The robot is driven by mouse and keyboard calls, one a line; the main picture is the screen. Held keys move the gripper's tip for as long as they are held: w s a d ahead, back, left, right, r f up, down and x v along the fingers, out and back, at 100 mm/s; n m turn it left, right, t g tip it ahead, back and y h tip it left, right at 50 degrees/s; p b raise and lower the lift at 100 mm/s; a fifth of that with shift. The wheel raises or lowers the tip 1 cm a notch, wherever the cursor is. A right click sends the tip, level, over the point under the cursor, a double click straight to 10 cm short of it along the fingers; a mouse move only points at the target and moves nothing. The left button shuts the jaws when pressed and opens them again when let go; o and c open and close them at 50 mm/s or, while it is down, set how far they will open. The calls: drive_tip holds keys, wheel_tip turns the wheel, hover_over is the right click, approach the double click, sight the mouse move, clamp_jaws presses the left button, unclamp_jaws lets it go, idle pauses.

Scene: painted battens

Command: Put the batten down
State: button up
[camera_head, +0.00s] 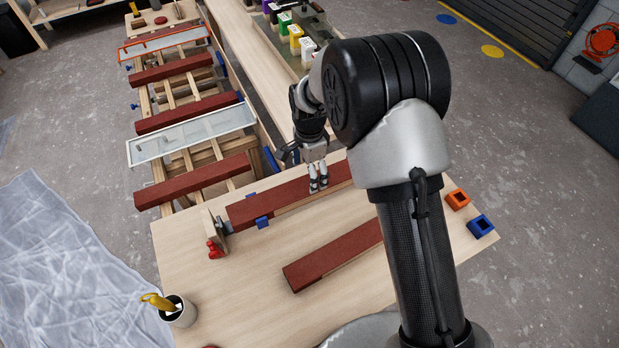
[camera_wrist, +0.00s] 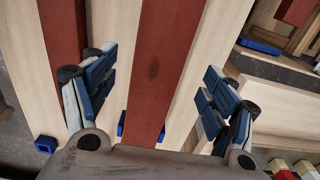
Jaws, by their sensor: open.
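A dark red painted batten (camera_head: 275,203) lies on the pale wooden workbench (camera_head: 200,300), seated in blue supports (camera_head: 263,222). My gripper (camera_head: 318,188) is over this batten. In the wrist view the batten (camera_wrist: 160,65) runs between my gripper's (camera_wrist: 160,95) open fingers, with a gap on each side. It bears a dark spot there. A second red batten (camera_head: 330,258) lies on the bench nearer the front and shows at the left of the wrist view (camera_wrist: 65,40). My arm hides the right ends of both battens in the head view.
A wooden end stop with a red clamp (camera_head: 215,250) stands at the left. A cup with a yellow-handled tool (camera_head: 178,310) is at the front left. Orange (camera_head: 457,200) and blue (camera_head: 481,226) square blocks sit at the right. A rack (camera_head: 205,175) holds more battens behind.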

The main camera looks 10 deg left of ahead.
wheel_tip(320, 180, up, 5)
drive_tip(key=shift+f+p, duration=0.1)
drive_tip(key=shift+p, duration=0.35)
drive_tip(key=s+d+r+n+t, duration=0.1)
drive_tip(key=s+d+r+n, duration=0.3)
drive_tip(key=d+r, duration=0.55)
drive_tip(key=s+d+r+n+t, duration=0.1)
drive_tip(key=s+d+r, duration=0.45)
drive_tip(key=r, duration=0.65)
drive_tip(key=s+d+r+n+t, duration=0.1)
drive_tip(key=s+d, duration=0.3)
drive_tip(key=s, duration=0.4)
drive_tip(key=s+d+r+n+t, duration=0.1)
drive_tip(key=s+d+n, duration=0.3)
drive_tip(key=s, duration=0.5)
drive_tip(key=shift+d+r+n+t, duration=0.15)
drive_tip(key=shift+d+n+t, duration=0.15)
drive_tip(key=shift+d, duration=0.45)
drive_tip(key=shift+f+b, duration=0.5)
